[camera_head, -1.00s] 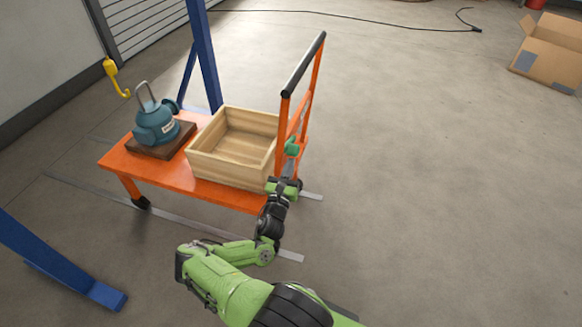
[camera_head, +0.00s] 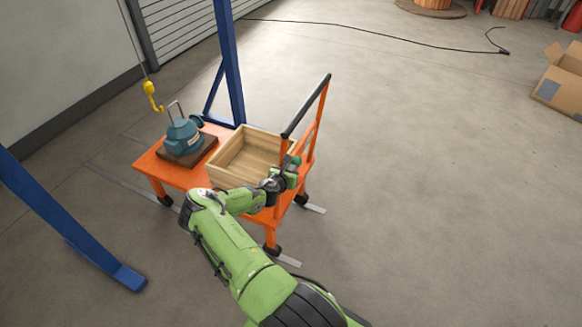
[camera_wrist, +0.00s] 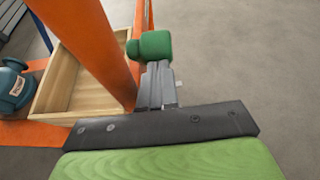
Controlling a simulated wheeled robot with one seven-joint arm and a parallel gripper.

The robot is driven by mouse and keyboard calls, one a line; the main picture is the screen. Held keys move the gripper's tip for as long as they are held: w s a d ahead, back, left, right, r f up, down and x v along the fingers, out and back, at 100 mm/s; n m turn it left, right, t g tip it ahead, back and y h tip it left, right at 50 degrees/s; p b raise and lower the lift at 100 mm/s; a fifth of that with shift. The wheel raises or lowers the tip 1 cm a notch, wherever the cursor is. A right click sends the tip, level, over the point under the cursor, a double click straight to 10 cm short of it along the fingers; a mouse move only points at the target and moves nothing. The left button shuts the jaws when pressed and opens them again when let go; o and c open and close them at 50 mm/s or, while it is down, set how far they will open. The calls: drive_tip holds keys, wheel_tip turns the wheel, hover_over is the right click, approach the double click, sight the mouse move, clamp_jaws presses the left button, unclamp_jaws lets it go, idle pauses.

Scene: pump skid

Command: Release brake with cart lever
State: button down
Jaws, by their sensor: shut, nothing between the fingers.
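The orange cart (camera_head: 178,177) stands on the floor with its black-gripped push handle (camera_head: 308,104) at the right end. The lever's green end (camera_wrist: 150,45) shows in the wrist view just beyond my fingertips, beside an orange post. My gripper (camera_wrist: 160,72) is shut and empty, its grey fingers pointing at the green end. They look very close to it; I cannot tell if they touch. In the head view my wrist is by the handle end of the cart and hides most of the lever.
A wooden crate (camera_head: 224,171) and a teal pump (camera_head: 184,135) on a brown base sit on the cart. A yellow hook (camera_head: 151,95) hangs behind it. Blue frame legs (camera_head: 228,65) stand behind and at left. A cardboard box (camera_head: 560,85) is at far right. The floor to the right is clear.

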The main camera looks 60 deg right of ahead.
drive_tip(key=shift+w+d+r+y+p, duration=0.1)
drive_tip(key=shift+d+r+y+p, duration=0.2)
drive_tip(key=shift+d+r+p, duration=0.4)
drive_tip(key=shift+f, duration=0.1)
